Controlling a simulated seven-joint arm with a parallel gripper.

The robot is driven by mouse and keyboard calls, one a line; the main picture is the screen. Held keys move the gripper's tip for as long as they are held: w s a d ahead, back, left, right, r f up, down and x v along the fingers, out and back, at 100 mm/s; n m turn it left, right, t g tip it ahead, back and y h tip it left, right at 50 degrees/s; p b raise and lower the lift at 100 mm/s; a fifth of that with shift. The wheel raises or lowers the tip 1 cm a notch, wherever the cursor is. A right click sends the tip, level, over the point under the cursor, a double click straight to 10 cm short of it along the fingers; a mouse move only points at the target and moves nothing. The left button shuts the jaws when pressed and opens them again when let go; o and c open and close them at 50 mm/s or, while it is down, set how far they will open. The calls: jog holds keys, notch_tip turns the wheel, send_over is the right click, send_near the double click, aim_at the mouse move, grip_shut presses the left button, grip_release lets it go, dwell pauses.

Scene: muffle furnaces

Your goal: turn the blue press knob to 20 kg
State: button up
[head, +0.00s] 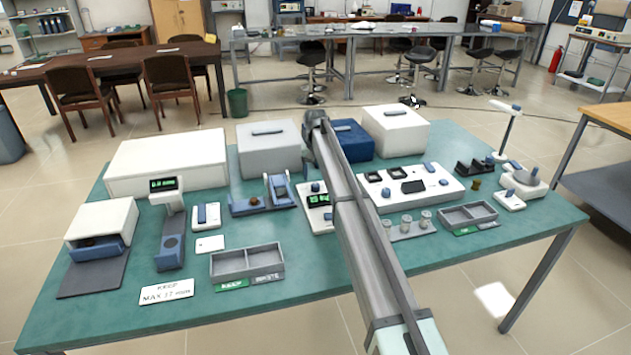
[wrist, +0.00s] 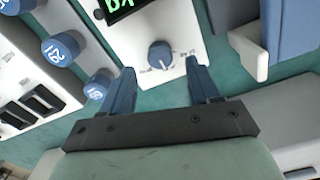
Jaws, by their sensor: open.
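The blue press knob (wrist: 160,55) sits on a white box (wrist: 178,22) with small scale marks around it, too small to read. A dark display (wrist: 125,8) with green characters, cut off by the picture edge, is beside the knob. My gripper (wrist: 159,68) is open, its two blue fingers apart and empty, with the knob between and just beyond their tips in the picture. I cannot tell how high the tips are above the box. In the head view, the box (head: 319,200) stands partly behind my arm; my gripper cannot be made out there.
A blue and white object (wrist: 245,45) stands close on the right. A sorting tray (head: 247,262) and a balance-like device (head: 171,235) stand at the left.

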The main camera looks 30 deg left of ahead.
aim_at(316, 184)
notch_tip(316, 184, up, 10)
dwell(0.4)
dwell(0.4)
